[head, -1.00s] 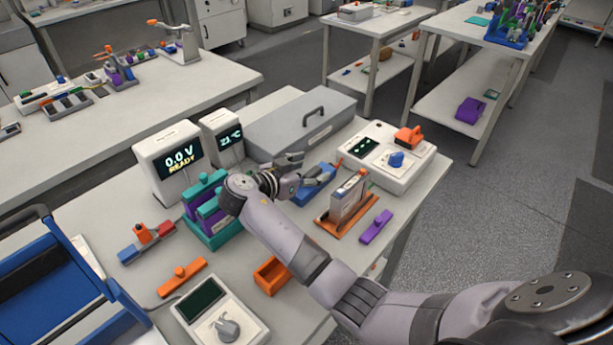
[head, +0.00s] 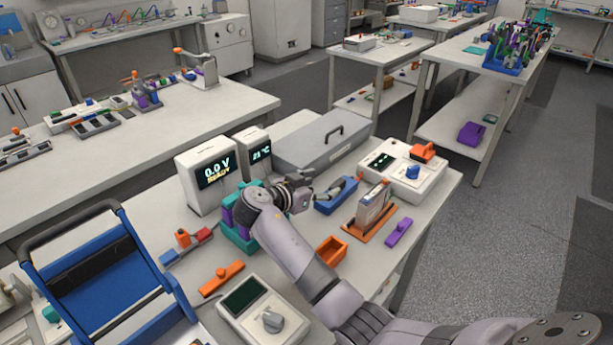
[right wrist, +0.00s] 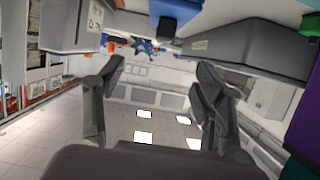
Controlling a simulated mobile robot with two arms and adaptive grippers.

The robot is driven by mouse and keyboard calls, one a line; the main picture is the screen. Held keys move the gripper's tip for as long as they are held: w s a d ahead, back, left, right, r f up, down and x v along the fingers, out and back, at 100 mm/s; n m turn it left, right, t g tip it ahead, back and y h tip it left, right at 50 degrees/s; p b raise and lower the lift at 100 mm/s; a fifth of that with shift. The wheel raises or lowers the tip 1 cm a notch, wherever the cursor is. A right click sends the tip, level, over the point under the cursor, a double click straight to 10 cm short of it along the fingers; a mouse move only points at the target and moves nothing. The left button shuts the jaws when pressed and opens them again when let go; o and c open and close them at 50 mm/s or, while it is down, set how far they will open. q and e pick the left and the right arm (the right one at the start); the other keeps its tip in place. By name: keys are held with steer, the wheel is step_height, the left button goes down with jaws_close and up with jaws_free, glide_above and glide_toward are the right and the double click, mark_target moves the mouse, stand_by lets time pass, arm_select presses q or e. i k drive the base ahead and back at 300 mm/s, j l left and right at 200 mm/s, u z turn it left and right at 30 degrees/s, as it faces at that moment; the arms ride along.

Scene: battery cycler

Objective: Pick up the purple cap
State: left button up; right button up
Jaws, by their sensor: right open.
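A purple cap (head: 398,232), a short bar with a small knob, lies on the bench near its right edge, right of the orange holder. My right gripper (head: 318,193) is over the middle of the bench, left of the cap and apart from it, beside the blue tray. In the right wrist view its two fingers (right wrist: 160,80) are spread with nothing between them. The cap is not recognisable in the right wrist view. My left gripper is not in view.
An orange holder (head: 356,235) with an upright grey module stands between my right gripper and the cap. A blue tray (head: 336,202), a white console (head: 420,185) and a teal block (head: 238,238) are close by. An open orange box (head: 331,250) sits in front.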

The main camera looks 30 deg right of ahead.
mark_target(401, 227)
steer(key=k, duration=1.5)
